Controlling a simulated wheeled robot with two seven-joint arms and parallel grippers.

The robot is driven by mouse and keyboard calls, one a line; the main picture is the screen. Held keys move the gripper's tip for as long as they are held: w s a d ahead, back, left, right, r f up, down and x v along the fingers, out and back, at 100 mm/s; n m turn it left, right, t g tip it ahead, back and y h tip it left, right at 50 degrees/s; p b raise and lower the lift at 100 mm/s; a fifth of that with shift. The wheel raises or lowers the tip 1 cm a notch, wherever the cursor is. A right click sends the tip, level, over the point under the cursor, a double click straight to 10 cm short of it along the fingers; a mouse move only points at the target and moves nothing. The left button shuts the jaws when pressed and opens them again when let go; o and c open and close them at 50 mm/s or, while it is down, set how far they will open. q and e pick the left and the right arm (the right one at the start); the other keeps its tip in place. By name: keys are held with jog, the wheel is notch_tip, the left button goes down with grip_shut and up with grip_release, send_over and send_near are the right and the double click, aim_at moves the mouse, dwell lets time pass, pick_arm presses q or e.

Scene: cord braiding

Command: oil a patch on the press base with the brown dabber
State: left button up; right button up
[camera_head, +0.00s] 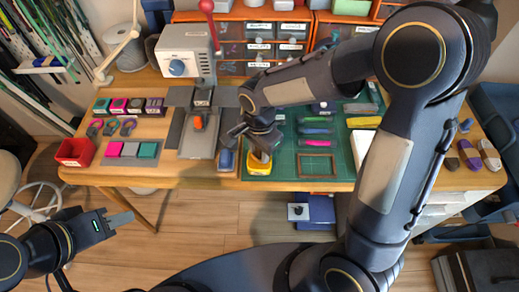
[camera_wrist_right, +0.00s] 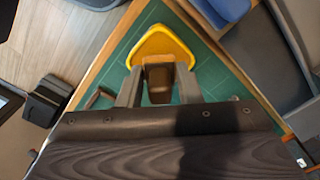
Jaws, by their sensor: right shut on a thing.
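The brown dabber (camera_wrist_right: 158,84) is between the two fingers of my right gripper (camera_wrist_right: 158,92) in the right wrist view. The gripper is shut on it. In the head view my right gripper (camera_head: 261,152) points down over the yellow dish (camera_head: 259,168) at the front edge of the green mat. The dabber's lower end is at the dish, which also shows in the right wrist view (camera_wrist_right: 163,42); contact is unclear. The grey press base (camera_head: 196,147) lies left of the gripper, under the press (camera_head: 186,50). My left gripper (camera_head: 119,218) is empty, away from the table, its opening unclear.
An orange piece (camera_head: 198,123) sits on the press base. A blue object (camera_head: 226,160) lies between base and mat. The green mat (camera_head: 284,164) holds coloured cords and a wooden frame (camera_head: 318,165). A red bin (camera_head: 75,152) stands at the left front. Drawers line the back.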

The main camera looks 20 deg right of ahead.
jog(key=shift+r+p, duration=1.85)
jog(key=shift+r, duration=0.9)
